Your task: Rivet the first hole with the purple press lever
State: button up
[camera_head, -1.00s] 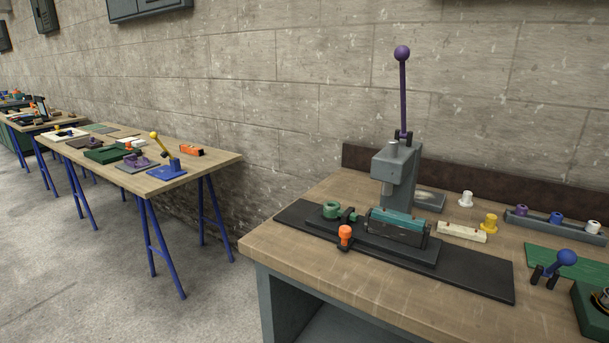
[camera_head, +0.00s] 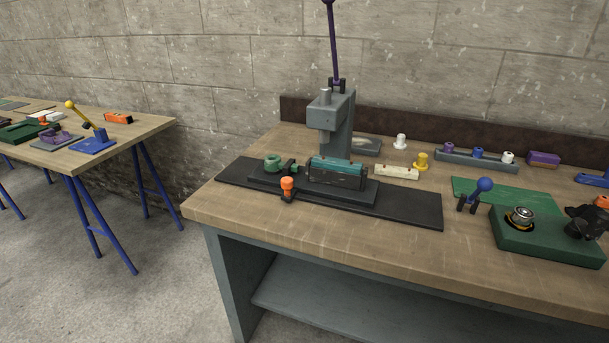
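The purple press lever (camera_head: 333,42) stands almost upright on top of the grey press (camera_head: 335,122); its knob is cut by the top edge of the head view. Below and in front of the press, a teal-topped dark block (camera_head: 336,171) lies on a dark stepped fixture (camera_head: 361,188). The fixture sits on a long black base plate (camera_head: 415,211). An orange-knobbed clamp (camera_head: 287,185) and a green round knob (camera_head: 272,162) are at the fixture's left end. The holes are too small to tell apart.
Right of the press are a cream strip (camera_head: 397,172), a white spool (camera_head: 400,141), a yellow spool (camera_head: 421,162) and a rack of coloured spools (camera_head: 475,158). A blue-knobbed lever (camera_head: 480,191) and a green box (camera_head: 545,236) stand farther right. Open floor (camera_head: 160,300) lies left of the bench.

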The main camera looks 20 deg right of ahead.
aim_at(336, 81)
jog(key=i+j+u, duration=0.2)
jog(key=i+u, duration=0.65)
jog(key=i+l+u, duration=0.2)
jog(key=i+u, duration=0.4)
jog(key=i, duration=0.65)
jog(key=i+j+z, duration=0.1)
jog(key=z, duration=0.25)
jog(key=i+j+z, duration=0.1)
jog(key=i+z, duration=0.25)
jog(key=j+z, duration=0.2)
jog(key=z, duration=0.15)
jog(key=i+j+z, duration=0.15)
jog(key=z, duration=0.25)
jog(key=i+j+z, duration=0.1)
jog(key=z, duration=0.3)
jog(key=j+z, duration=0.25)
jog(key=z, duration=0.2)
jog(key=i+j+z, duration=0.1)
jog(key=z, duration=0.3)
jog(key=j+z, duration=0.95)
jog(key=k+j+u, duration=0.1)
jog(key=j, duration=0.7)
jog(key=j+u, duration=0.1)
jog(key=j, duration=0.7)
jog(key=k, duration=0.05)
